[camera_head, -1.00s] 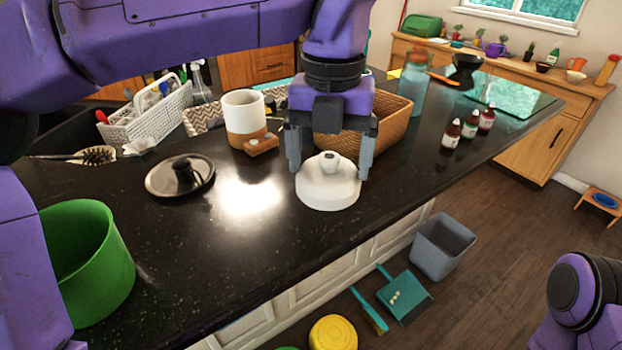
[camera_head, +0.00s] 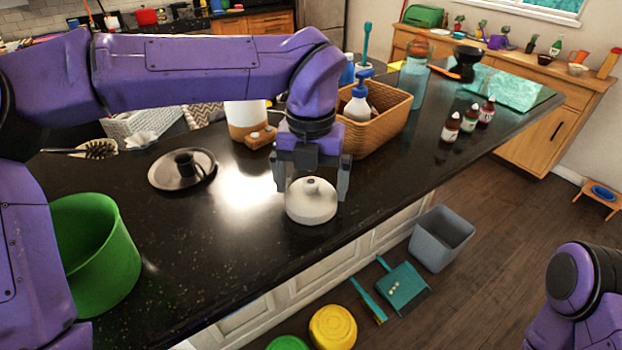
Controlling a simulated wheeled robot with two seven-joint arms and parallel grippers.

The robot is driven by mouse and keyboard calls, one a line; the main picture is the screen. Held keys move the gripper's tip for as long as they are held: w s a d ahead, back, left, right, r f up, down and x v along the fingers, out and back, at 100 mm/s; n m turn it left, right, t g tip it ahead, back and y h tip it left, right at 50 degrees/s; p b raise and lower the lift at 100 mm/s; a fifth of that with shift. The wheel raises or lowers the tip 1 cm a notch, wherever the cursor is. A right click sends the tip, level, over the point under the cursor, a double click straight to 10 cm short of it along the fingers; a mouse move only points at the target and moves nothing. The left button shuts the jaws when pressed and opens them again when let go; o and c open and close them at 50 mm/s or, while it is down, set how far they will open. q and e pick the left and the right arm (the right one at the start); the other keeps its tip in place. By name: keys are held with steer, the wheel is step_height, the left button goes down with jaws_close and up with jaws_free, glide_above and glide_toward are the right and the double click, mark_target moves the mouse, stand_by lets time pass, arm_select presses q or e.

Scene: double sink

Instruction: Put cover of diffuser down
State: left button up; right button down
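The white dome-shaped diffuser cover (camera_head: 311,205) is upright near the front edge of the black counter. It is low over the counter; I cannot tell whether its underside touches. My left gripper (camera_head: 311,188) points down with one finger on each side of the cover, spread about as wide as the cover and close against it. A white and brown cylinder (camera_head: 243,117), perhaps the diffuser body, stands behind, partly hidden by my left arm. Of my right arm only a link shows at the lower right; its gripper is out of view.
A dark round lid (camera_head: 169,180) and a green pot (camera_head: 97,262) are on the counter to the left. A wicker basket (camera_head: 384,128) and small bottles (camera_head: 468,118) are behind and right. A grey bin (camera_head: 442,238) stands on the floor.

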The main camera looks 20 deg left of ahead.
mark_target(310, 180)
arm_select(q)
steer(key=shift+r, duration=0.1)
step_height(310, 180, up, 12)
stand_by(0.4)
stand_by(0.3)
